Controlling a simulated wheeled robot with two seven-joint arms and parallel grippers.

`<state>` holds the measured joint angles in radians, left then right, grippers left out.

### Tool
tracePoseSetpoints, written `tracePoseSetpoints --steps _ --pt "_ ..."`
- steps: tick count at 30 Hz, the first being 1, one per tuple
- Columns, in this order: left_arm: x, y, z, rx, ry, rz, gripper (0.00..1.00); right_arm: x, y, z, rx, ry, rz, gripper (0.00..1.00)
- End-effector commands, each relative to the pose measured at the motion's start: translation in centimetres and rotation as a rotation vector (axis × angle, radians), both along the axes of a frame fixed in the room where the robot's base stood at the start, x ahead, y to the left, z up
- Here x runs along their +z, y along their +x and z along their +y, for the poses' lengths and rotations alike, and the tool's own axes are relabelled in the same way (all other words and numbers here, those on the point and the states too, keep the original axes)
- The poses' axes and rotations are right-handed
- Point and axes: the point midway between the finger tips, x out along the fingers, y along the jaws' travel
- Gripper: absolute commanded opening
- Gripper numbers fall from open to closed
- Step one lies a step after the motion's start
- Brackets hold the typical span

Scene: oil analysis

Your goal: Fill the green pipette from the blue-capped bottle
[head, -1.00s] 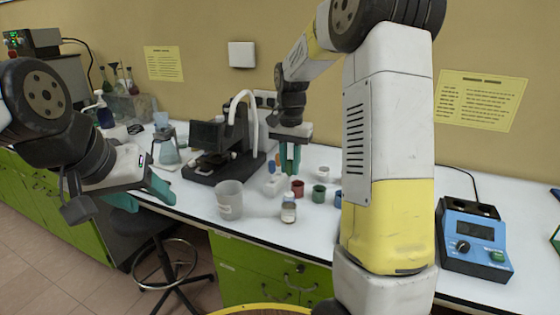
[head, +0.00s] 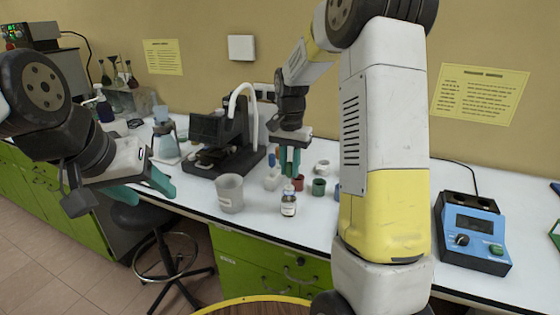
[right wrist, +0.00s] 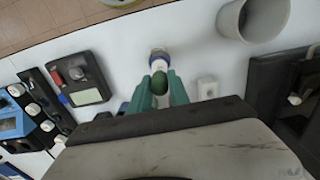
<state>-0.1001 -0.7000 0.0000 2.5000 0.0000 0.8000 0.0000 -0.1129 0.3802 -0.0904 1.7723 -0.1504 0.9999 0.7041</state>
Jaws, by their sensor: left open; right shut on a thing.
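My right gripper (head: 290,160) is shut on the green pipette, whose green bulb (right wrist: 161,83) shows between the teal fingertips in the right wrist view. A small bottle with a pale label (head: 289,207) stands on the bench, just below and in front of that gripper in the head view. In the right wrist view a bottle (right wrist: 158,59) lies just beyond the bulb. I cannot tell whether the pipette tip is inside it, nor make out a blue cap. My left gripper (head: 152,190) is open and empty, left of the bench items.
A grey beaker (head: 230,193) stands left of the bottle. Red (head: 298,183) and green (head: 319,187) pots stand to its right, near a white cup (head: 322,167). A black microscope-like device (head: 222,140) is behind. A blue meter (head: 472,236) is at right.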

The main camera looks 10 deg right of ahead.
Motion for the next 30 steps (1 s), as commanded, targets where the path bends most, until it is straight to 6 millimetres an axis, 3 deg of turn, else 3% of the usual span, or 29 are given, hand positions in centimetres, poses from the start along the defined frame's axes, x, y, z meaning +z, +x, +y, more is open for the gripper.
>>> tracePoseSetpoints --steps 30 --pt "0.0 0.0 0.0 0.000 0.000 0.000 0.55 -2.2 0.0 0.0 0.000 0.000 0.000 0.00"
